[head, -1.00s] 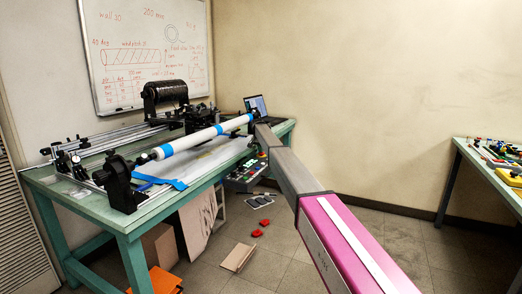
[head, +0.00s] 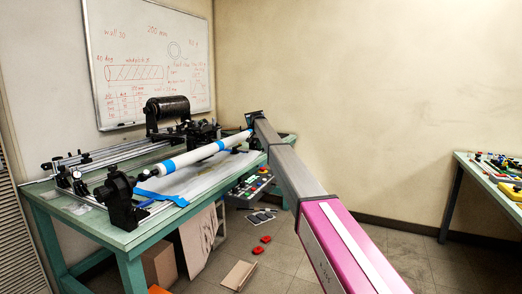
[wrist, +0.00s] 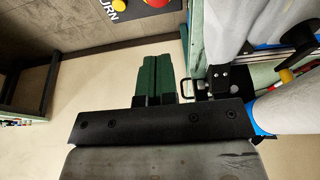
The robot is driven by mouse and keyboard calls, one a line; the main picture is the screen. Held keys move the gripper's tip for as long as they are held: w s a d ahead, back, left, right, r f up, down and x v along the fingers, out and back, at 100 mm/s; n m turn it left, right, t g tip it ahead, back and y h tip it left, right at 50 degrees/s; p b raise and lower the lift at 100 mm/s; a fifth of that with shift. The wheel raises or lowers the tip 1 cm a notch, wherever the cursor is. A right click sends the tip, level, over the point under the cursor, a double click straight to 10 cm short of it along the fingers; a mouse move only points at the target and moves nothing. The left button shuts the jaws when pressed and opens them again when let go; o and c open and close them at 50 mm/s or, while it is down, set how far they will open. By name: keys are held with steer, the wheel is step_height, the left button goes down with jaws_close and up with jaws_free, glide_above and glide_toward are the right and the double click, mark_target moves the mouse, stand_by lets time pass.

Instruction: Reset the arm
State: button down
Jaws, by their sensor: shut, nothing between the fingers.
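My arm reaches from the lower right to the right end of the winding bench in the head view. My gripper (head: 254,116) is at its far end, small and seen from behind. In the wrist view two dark green fingers of my gripper (wrist: 157,60) lie side by side, shut with nothing between them. The white tube with blue tape (head: 205,152) lies on the winding rig. In the wrist view a white tube (wrist: 294,106) with a blue band is close on the right, beside my gripper; I cannot tell whether they touch.
The green bench (head: 133,237) carries the rig and a black spool (head: 167,110). A control panel (head: 250,186) hangs at its front; a red button (wrist: 157,3) shows in the wrist view. Boards and red pieces lie below. Another table (head: 484,182) stands right. The floor between is open.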

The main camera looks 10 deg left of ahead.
steer(key=s+d+f+n+g, duration=0.1)
steer(key=s+d+f, duration=0.65)
steer(key=s, duration=0.25)
steer(key=s+d+f, duration=0.7)
steer(key=s+f, duration=0.2)
steer(key=s, duration=0.2)
steer(key=s+d+f+n+g, duration=0.1)
steer(key=s+d+f, duration=0.65)
steer(key=s, duration=0.25)
steer(key=s+d+f, duration=0.3)
steer(key=s+d, duration=0.1)
steer(key=s, duration=0.8)
steer(key=s+d+f+n, duration=0.1)
steer(key=s+d+f, duration=0.3)
steer(key=s, duration=0.9)
steer(key=s+d+f+n+g+y, duration=0.1)
steer(key=s+d+f, duration=0.3)
steer(key=s, duration=0.9)
steer(key=shift+s+d, duration=0.25)
